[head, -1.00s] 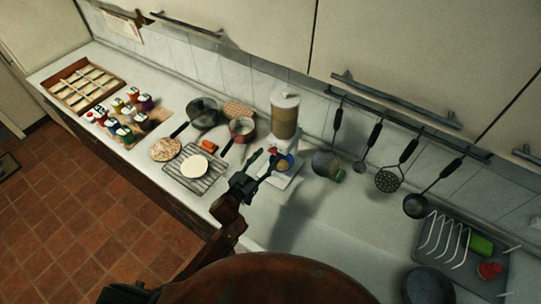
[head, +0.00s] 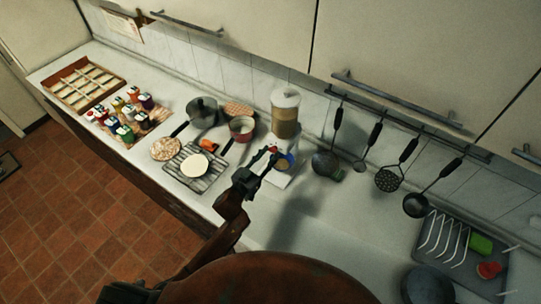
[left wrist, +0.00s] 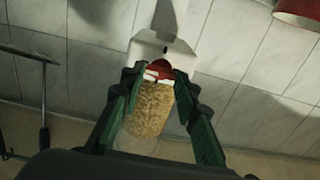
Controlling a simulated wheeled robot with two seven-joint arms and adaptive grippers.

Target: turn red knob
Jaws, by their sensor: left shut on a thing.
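The red knob (left wrist: 160,70) is on the front of a white dispenser with a clear, grain-filled container. In the left wrist view it sits between the two green fingertips of my left gripper (left wrist: 158,78), which is shut on it. In the head view the dispenser (head: 285,119) stands against the tiled wall, and my left gripper (head: 267,157) reaches its front. Only a small bit of the knob (head: 272,149) shows there, the rest hidden by the fingers. My right gripper is not in view.
A blue bowl (head: 286,161) stands at the dispenser's base. Left are a red pot (head: 241,130), a dark pan (head: 202,111), a wire rack (head: 184,171) and several jars. Utensils hang from a rail (head: 415,124) at right.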

